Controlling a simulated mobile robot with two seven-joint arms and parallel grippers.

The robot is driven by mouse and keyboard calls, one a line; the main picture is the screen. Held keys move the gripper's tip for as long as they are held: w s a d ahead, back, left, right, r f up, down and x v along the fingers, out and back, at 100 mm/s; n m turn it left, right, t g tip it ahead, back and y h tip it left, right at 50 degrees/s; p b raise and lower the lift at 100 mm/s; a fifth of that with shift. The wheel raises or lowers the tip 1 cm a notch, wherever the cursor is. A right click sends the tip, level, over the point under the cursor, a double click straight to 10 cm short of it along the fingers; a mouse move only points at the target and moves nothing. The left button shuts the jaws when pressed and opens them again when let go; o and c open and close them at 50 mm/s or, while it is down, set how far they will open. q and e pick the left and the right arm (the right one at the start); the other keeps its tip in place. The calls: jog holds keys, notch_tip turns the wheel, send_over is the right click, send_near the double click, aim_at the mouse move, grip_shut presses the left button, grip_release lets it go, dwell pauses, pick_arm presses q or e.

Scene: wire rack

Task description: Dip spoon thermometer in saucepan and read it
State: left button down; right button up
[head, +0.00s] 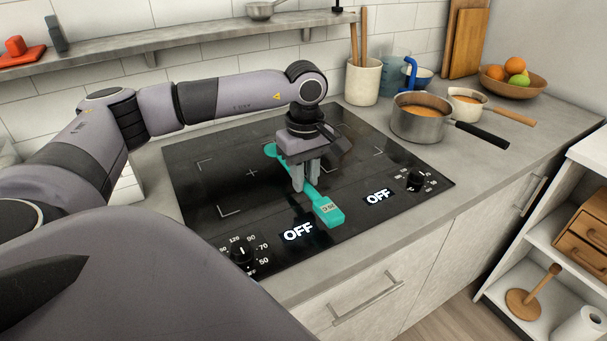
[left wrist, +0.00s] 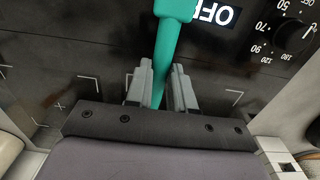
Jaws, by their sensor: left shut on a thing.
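The teal spoon thermometer (head: 328,209) is at the cooktop, its display end toward the front edge and its bowl end toward the back. My left gripper (head: 305,186) is shut on its handle from above; the left wrist view shows the teal handle (left wrist: 161,65) between both fingers (left wrist: 160,95). Whether the spoon touches the glass is hard to tell. The display reading is too small to read surely. The saucepan (head: 418,122), steel with a black handle and orange liquid, stands on the counter right of the cooktop. My right gripper is not in view.
The black cooktop (head: 200,190) shows two OFF displays. A smaller pot (head: 465,106) with a wooden handle stands behind the saucepan. A utensil crock (head: 362,82), a blue cup and a fruit bowl (head: 512,84) line the back. A shelf (head: 190,40) runs along the wall.

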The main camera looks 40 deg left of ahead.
pick_arm(q)
notch_tip(320, 180, up, 4)
jog(key=shift+f+p, duration=0.1)
jog(key=shift+p, duration=0.9)
jog(key=shift+r, duration=1.25)
